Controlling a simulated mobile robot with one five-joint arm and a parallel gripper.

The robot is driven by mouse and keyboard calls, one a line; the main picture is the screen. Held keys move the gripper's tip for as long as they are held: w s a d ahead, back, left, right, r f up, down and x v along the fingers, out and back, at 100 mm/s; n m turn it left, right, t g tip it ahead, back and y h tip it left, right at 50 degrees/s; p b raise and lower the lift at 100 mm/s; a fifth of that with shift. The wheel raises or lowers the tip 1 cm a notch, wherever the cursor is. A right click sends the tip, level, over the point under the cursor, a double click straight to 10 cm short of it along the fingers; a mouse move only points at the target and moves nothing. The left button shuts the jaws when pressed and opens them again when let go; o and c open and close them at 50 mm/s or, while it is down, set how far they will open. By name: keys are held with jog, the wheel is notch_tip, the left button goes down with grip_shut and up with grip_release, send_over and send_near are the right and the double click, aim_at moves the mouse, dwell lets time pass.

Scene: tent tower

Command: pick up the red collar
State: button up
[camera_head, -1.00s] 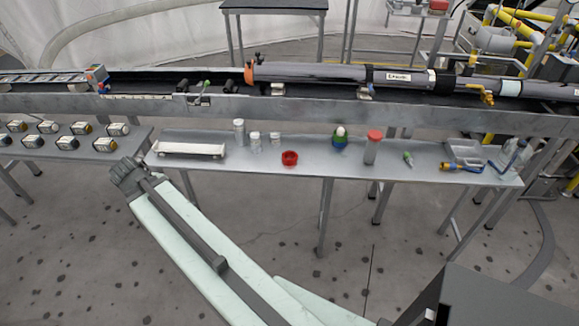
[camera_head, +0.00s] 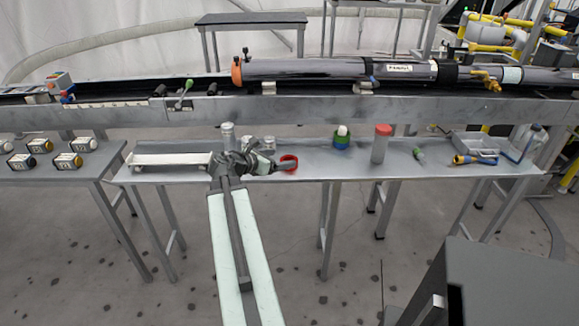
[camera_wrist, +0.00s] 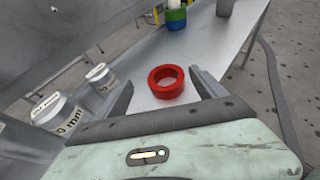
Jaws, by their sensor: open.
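The red collar (camera_head: 288,163) is a short, thick ring lying flat on the grey metal table (camera_head: 340,170). In the wrist view the collar (camera_wrist: 167,82) sits ahead of my gripper, roughly centred between the two fingers. My gripper (camera_head: 275,166) is open and empty, and its fingers reach toward the collar from the left in the head view. In the wrist view the fingers (camera_wrist: 165,95) stand apart on either side of the collar's near part. I cannot tell whether either finger touches it.
A blue and green ringed item (camera_head: 342,139) and a red-capped cylinder (camera_head: 381,144) stand to the collar's right. A white tray (camera_head: 170,161) lies left. A long rail (camera_head: 300,108) runs behind.

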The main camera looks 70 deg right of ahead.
jog(key=s+d+f+b, duration=0.2)
jog(key=d+f, duration=0.1)
jog(key=shift+s+d+b, duration=0.15)
jog(key=shift+d+b, duration=0.15)
jog(key=shift+b, duration=0.1)
jog(key=shift+s+d, duration=0.1)
jog(key=shift+d, duration=0.05)
jog(key=shift+r, duration=0.1)
jog(key=c, duration=1.6)
jog(key=shift+o, duration=0.2)
jog(key=shift+r, duration=0.1)
